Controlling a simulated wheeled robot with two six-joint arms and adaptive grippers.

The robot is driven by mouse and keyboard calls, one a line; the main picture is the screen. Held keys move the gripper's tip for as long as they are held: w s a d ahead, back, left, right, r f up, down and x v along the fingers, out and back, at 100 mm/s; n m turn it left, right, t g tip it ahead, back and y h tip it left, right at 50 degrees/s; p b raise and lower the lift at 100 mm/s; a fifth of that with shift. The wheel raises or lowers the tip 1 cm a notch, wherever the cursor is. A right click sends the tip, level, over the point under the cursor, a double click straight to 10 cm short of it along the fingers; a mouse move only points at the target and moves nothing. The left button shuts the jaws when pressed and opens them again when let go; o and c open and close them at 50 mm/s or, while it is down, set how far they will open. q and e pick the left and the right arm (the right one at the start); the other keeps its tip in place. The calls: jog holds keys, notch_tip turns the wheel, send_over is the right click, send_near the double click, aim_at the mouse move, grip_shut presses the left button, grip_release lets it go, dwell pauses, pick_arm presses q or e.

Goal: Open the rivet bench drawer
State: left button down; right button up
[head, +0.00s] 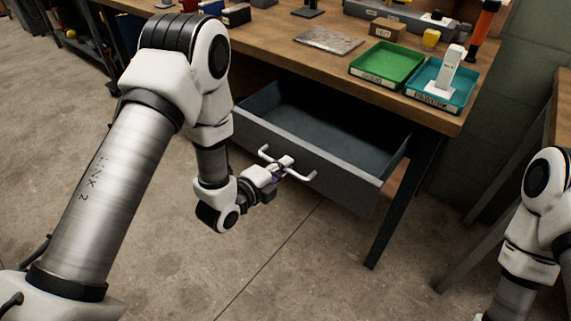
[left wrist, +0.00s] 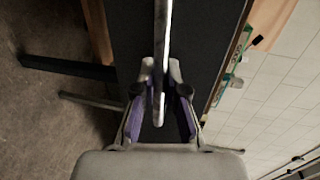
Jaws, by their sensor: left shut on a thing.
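The grey rivet bench drawer (head: 340,176) stands pulled out from under the wooden bench top (head: 335,62), and its empty inside shows. A pale bar handle (head: 303,176) is on its front. My left gripper (head: 284,164) is at the middle of that handle and shut on it. In the left wrist view the handle bar (left wrist: 161,60) runs between the two fingers of my left gripper (left wrist: 160,95), with the dark drawer front (left wrist: 205,50) behind. My right arm shows at the right edge of the head view, but its gripper is out of view.
A dark bench leg (head: 393,215) stands right of the drawer. The floor in front is clear.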

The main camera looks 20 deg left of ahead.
pick_arm(q)
jog(key=shift+s+a, duration=0.25)
jog(key=shift+s, duration=0.4)
pick_arm(e)
jog(key=shift+s+a, duration=0.15)
jog(key=shift+s, duration=0.25)
pick_arm(q)
jog(key=c, duration=1.2)
grip_release()
jog(key=v, duration=0.7)
jog(key=shift+s, duration=0.2)
